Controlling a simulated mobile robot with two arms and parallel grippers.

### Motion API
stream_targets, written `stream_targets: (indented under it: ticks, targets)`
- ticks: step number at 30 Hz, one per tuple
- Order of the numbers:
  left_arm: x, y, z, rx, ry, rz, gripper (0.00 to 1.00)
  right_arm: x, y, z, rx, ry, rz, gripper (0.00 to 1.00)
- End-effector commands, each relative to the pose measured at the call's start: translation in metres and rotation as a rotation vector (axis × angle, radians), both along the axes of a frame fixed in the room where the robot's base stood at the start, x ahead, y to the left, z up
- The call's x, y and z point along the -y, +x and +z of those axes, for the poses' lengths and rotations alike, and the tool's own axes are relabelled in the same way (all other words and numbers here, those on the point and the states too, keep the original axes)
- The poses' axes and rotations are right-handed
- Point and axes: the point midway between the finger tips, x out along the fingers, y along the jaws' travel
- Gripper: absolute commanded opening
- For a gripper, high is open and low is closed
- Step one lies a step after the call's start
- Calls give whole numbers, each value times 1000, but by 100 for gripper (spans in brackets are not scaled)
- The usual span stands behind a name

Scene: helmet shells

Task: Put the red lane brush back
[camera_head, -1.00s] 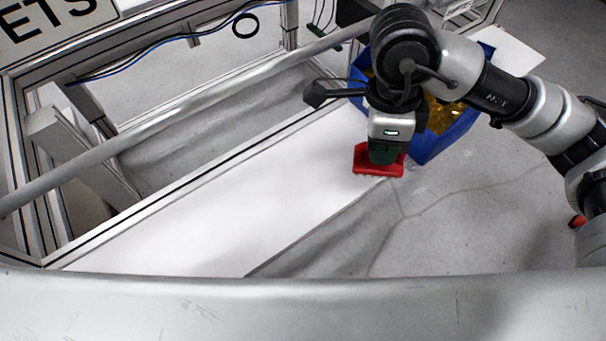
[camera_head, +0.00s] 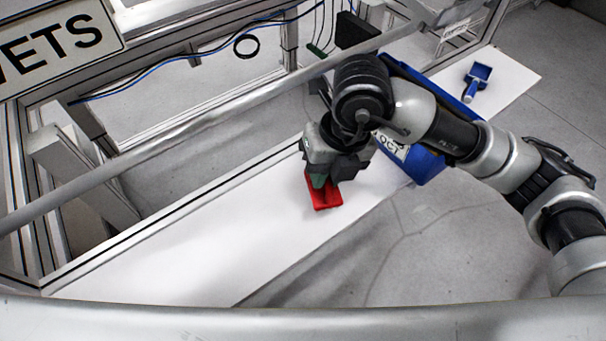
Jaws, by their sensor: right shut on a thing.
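The red lane brush (camera_head: 325,195) is over the white bench strip, left of the blue bin. My right gripper (camera_head: 318,180) is shut on it from above. The gripper and wrist hide the upper part of the brush. I cannot tell whether the brush touches the white surface or hangs just above it. My left gripper is not in view.
A blue bin (camera_head: 428,166) with a white label stands behind my right arm. A blue brush (camera_head: 475,80) lies at the far right end of the white surface (camera_head: 170,245). A metal rail (camera_head: 190,140) crosses above. The white surface's left part is clear.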

Motion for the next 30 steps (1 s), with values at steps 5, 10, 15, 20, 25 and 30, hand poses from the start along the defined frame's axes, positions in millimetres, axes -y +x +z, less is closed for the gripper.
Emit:
stream_targets:
  ticks: [5, 10, 15, 20, 25, 30]
  targets:
    - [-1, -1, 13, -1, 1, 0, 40, -26, 23, -18, -2, 0, 0, 0]
    - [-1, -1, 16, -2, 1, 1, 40, -35, 33, -28, 0, 0, 2, 0]
    - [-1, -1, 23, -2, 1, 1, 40, -35, 33, -42, -4, -2, 1, 0]
    - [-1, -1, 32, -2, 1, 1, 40, -35, 33, -65, -3, -1, 2, 0]
    - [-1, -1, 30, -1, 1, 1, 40, -35, 33, -70, 2, 0, 3, 0]
    - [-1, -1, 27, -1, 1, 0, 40, -35, 33, -72, 2, 0, 3, 0]
